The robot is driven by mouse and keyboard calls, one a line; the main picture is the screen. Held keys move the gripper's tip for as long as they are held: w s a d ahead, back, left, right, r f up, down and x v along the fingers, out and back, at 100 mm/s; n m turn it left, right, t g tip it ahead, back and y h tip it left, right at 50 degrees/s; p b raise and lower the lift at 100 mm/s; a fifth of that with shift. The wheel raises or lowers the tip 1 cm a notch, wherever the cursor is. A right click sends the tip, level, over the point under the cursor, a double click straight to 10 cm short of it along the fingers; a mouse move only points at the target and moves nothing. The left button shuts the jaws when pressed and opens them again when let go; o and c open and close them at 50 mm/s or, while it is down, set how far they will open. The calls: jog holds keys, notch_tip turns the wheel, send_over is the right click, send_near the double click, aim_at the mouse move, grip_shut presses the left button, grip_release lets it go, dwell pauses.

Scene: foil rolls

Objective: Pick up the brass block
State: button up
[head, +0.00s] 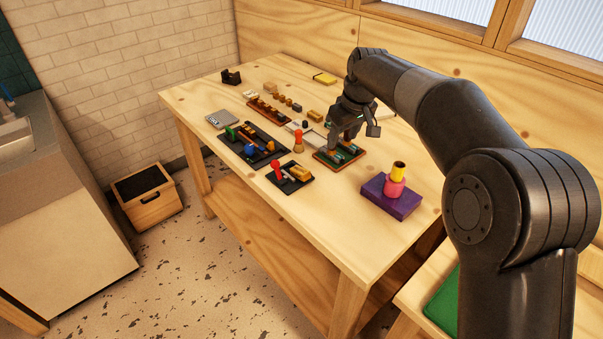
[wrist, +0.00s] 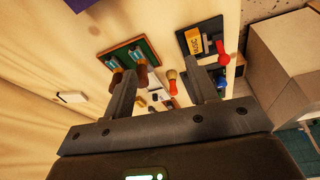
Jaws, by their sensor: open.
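A small brass-coloured block (head: 314,115) lies on the table past my gripper, at the end of a row of small metal and wooden pieces; I take it for the brass block, but it is too small to be sure. I cannot make it out in the wrist view. My gripper (head: 345,143) points down over the green board (head: 329,157). In the wrist view my gripper (wrist: 163,72) has its two fingers wide apart with nothing held between them. The green board (wrist: 146,46) and a red-topped wooden peg (wrist: 171,82) show beyond the fingers.
A dark tray (head: 276,186) with red and yellow pieces is near the front edge. A larger dark tray (head: 235,145) holds coloured pieces. A purple box (head: 375,197) bears a pink and yellow stack. The table's front right is bare.

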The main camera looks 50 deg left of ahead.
jog(key=n, duration=0.2)
send_near(300, 170)
jog(key=f, duration=0.1)
jog(key=w+f, duration=0.1)
jog(key=f, duration=0.1)
jog(key=shift+w+a+f+g, duration=0.1)
jog(key=shift+w+a+g, duration=0.1)
jog(key=shift+a+g, duration=0.15)
jog(key=shift+s+x, duration=0.2)
jog(key=shift+x, duration=1.15)
jog(key=shift+s+x, duration=0.2)
jog(key=shift+x, duration=1.15)
jog(key=shift+c, duration=0.4)
grip_shut()
